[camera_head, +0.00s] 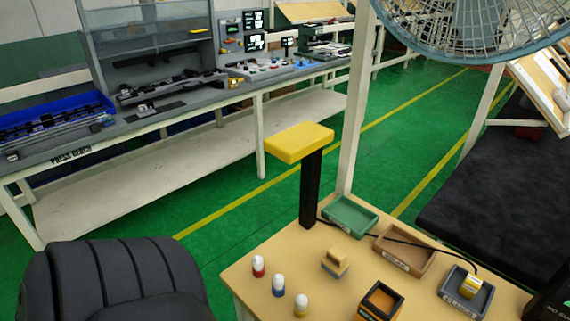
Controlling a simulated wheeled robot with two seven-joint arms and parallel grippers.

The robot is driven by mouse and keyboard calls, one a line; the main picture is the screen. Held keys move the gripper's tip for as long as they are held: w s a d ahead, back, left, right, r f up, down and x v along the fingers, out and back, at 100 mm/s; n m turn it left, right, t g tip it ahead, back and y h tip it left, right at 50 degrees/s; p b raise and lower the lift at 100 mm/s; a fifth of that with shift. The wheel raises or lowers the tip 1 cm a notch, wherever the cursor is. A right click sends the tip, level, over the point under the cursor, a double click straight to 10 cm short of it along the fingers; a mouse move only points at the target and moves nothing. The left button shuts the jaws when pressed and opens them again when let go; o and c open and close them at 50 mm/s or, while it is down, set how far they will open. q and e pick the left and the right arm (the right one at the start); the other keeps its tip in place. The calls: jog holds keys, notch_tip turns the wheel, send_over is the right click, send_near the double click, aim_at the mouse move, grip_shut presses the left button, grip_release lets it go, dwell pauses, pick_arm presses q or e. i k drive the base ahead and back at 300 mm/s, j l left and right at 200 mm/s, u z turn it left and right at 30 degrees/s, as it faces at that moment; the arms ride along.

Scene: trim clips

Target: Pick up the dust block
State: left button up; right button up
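A small tan block with a grey-blue base (335,263) sits on the wooden tabletop (262,262); it may be the dust block, but no label on it can be read. It stands apart from the things around it, with clear tabletop on its left. Neither of my grippers is in view, so nothing is seen touching or holding the block.
Three white-topped bottles, red (258,266), blue (278,285) and yellow (301,305), stand left of the block. A black-and-orange box (381,301), green tray (350,216), brown tray (403,252) and grey tray (466,291) lie nearby. A yellow-topped black post (311,190) rises behind.

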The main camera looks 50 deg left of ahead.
aim_at(335, 262)
jog(key=j+u, duration=0.1)
jog(key=u, duration=0.95)
